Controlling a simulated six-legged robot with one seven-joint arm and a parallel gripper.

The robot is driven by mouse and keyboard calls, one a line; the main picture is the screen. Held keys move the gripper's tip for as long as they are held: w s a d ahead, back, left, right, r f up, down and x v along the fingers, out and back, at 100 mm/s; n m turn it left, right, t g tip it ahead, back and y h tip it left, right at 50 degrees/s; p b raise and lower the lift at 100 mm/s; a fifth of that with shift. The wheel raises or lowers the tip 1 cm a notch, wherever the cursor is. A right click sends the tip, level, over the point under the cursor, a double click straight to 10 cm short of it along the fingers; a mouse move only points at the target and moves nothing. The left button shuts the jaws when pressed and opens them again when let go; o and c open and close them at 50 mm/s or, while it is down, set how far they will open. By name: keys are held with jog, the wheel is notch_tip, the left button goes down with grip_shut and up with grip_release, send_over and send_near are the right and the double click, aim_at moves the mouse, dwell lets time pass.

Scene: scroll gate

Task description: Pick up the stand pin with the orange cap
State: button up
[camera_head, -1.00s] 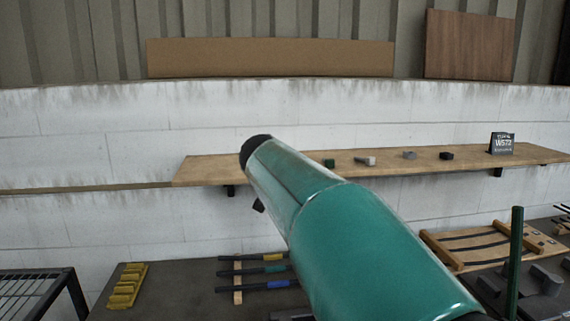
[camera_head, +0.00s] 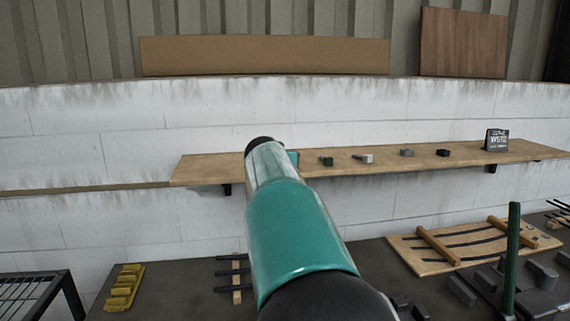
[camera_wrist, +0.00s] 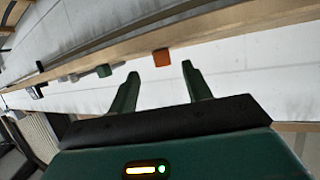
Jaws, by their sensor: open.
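Several dark rods (camera_head: 232,272), which look like the stand pins, lie side by side across a wooden strip (camera_head: 237,295) on the dark surface below the shelf. Their right ends are hidden behind my arm, so no orange cap shows on them now. My gripper (camera_wrist: 160,69) is open and empty in the wrist view, its two green fingers apart. A small orange block (camera_wrist: 161,57) shows just beyond and between the fingertips, at the shelf edge. In the head view my arm hides most of the gripper.
A wooden shelf (camera_head: 215,168) on the white wall holds a green block (camera_head: 326,161), several grey and dark blocks and a dark sign (camera_head: 497,140). Below are a yellow rack (camera_head: 124,288), a wooden rack (camera_head: 440,262) and an upright green post (camera_head: 511,255).

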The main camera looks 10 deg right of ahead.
jog(key=x, duration=0.5)
jog(key=shift+w+r, duration=0.1)
jog(key=shift+w, duration=0.1)
grip_shut()
jog(key=shift+r, duration=0.1)
